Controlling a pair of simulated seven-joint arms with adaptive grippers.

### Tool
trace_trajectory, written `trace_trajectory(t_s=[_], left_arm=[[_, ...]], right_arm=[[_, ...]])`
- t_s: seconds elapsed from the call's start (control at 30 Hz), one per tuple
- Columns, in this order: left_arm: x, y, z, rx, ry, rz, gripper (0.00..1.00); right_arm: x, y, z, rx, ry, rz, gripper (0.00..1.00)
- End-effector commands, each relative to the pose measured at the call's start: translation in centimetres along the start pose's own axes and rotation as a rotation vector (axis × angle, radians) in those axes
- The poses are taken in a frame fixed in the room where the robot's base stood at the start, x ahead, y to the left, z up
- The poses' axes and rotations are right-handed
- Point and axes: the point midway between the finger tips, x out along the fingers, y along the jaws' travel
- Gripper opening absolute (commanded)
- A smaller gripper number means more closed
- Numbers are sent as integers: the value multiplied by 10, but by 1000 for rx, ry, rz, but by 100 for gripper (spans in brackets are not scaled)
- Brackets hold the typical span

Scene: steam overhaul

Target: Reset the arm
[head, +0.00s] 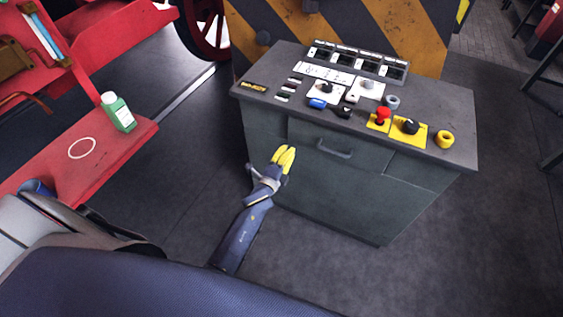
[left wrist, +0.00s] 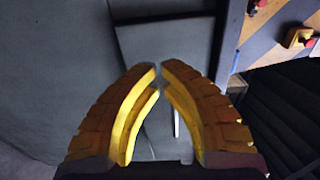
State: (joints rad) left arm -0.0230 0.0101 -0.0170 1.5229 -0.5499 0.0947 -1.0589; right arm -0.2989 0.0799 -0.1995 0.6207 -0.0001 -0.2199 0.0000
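My left gripper (head: 284,158), with yellow fingers, is in front of the grey control cabinet (head: 340,205), near the left end of its drawer handle. In the left wrist view the two yellow fingers (left wrist: 159,72) bow inward and their tips come almost together, with nothing held between them. The grey cabinet front shows behind them. My right gripper is not in either view.
The cabinet top carries a red button (head: 383,115), a black knob (head: 410,126), a yellow ring (head: 445,139) and several switches. A green bottle (head: 118,112) stands on a red ledge (head: 95,150) at the left. Open floor lies right of the cabinet.

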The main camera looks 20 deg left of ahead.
Motion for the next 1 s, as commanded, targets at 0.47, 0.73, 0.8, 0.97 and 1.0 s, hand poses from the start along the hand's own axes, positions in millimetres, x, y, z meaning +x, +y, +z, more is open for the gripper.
trace_trajectory(t_s=[0.47,0.73,0.8,0.97,1.0], left_arm=[[-50,0,0,1,0,0,0],[-52,2,2,-93,-7,10,0],[-54,17,4,-183,-19,41,0],[-70,96,2,-443,-73,200,0],[-77,118,1,-499,-91,243,0]], right_arm=[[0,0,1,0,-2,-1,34],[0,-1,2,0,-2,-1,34],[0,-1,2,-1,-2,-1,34],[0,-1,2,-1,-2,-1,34],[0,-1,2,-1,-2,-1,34]])
